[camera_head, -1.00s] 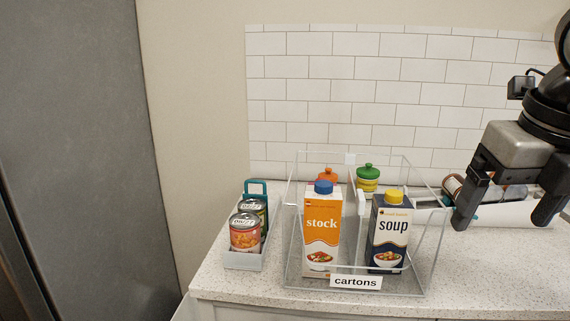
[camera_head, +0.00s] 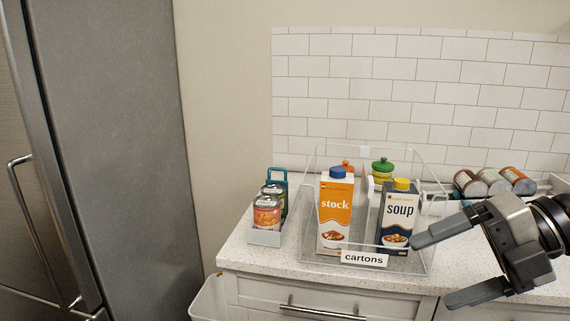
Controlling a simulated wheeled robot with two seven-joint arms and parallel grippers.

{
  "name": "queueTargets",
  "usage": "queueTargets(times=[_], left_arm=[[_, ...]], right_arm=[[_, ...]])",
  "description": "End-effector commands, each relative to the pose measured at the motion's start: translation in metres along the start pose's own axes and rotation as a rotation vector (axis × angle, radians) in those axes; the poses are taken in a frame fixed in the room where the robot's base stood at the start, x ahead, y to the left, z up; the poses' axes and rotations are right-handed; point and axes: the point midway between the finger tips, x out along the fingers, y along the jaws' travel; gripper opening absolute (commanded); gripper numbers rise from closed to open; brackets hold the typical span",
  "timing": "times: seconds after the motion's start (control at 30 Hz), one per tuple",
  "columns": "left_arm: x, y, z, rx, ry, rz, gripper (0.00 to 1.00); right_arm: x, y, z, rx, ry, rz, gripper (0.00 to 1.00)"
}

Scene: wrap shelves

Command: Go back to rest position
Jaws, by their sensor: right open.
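My right gripper (camera_head: 430,270) is open and empty at the lower right of the head view. It is in front of the counter, to the right of the clear bin (camera_head: 432,215) labelled "cartons" (camera_head: 364,258). One fingertip overlaps the bin's right side in the picture; I cannot tell if they touch. The bin holds an orange and white stock carton (camera_head: 335,210) with a blue cap and a dark soup carton (camera_head: 399,215) with a yellow cap, both upright. My left gripper is not in view.
Several cans (camera_head: 493,182) lie on a rack at the back right. Bottles with orange and green lids (camera_head: 382,166) stand at the back. A fridge (camera_head: 110,130) is at left. A drawer handle (camera_head: 322,311) is below.

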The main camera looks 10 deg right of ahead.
Motion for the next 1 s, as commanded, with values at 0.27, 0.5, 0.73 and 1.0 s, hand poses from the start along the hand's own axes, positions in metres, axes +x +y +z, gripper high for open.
queueTargets(times=[0.27,0.5,0.73,1.0], left_arm=[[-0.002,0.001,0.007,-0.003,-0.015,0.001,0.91],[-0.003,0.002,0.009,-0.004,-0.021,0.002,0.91],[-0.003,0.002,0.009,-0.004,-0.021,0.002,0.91],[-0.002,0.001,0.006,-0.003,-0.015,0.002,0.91]], right_arm=[[0.056,-0.056,0.037,0.593,-0.229,0.72,0.89],[0.136,-0.183,0.017,1.345,-0.565,0.914,0.89],[0.226,-0.248,-0.066,1.902,-0.686,0.765,0.89],[0.26,-0.255,-0.105,2.087,-0.682,0.666,0.89]])
